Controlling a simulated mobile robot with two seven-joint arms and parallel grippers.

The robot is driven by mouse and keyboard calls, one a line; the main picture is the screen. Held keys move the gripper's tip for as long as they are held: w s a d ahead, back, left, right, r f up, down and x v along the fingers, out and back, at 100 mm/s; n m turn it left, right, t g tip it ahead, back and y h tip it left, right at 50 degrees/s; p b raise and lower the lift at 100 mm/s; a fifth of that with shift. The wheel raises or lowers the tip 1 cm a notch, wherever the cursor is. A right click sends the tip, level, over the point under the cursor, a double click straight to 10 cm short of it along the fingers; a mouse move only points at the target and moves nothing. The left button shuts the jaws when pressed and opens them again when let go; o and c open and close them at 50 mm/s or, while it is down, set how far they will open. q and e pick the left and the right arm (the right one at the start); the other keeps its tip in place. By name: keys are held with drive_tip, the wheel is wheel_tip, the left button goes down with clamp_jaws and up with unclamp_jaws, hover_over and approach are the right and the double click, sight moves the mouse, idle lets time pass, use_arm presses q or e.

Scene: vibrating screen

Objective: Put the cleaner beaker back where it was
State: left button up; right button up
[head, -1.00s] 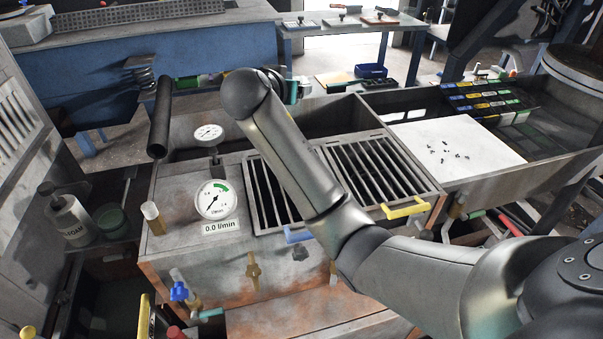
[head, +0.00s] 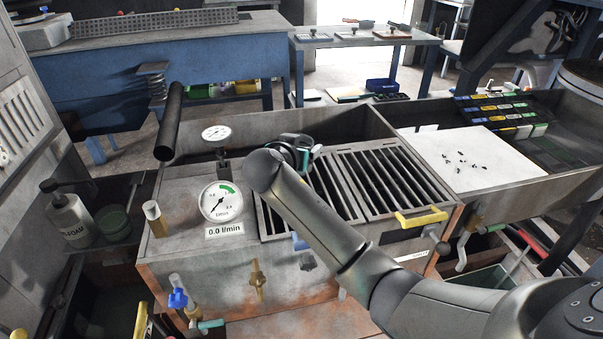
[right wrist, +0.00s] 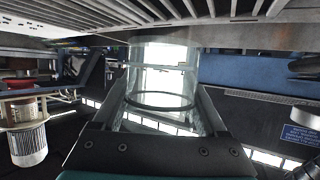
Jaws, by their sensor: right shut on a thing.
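The clear glass beaker (right wrist: 163,75) stands between the fingers of my right gripper (right wrist: 163,112) in the right wrist view. The gripper is shut on it, with a finger on either side. A dark ring shows around the glass. In the head view the hand of my right gripper (head: 300,150) shows only partly, behind my forearm, over the back edge of the slotted grates. The beaker cannot be made out there. My left gripper is not in view.
The slotted grates (head: 372,182) have a yellow handle (head: 421,218). A white board (head: 462,160) with small dark bits lies right. A pump bottle (head: 67,215) stands far left.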

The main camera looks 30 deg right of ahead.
wheel_tip(320, 180, down, 2)
drive_tip(key=shift+f+b, duration=0.85)
drive_tip(key=shift+f, duration=0.6)
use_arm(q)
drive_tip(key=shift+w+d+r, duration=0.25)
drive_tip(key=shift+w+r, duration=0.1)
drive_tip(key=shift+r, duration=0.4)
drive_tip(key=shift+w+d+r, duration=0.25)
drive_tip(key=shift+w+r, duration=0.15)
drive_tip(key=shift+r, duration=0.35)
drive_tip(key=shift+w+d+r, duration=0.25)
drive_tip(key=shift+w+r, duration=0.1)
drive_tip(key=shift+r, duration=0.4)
use_arm(e)
drive_tip(key=shift+f, duration=0.55)
drive_tip(key=shift+f, duration=0.1)
drive_tip(key=o, duration=1.5)
drive_tip(key=shift+c, duration=0.2)
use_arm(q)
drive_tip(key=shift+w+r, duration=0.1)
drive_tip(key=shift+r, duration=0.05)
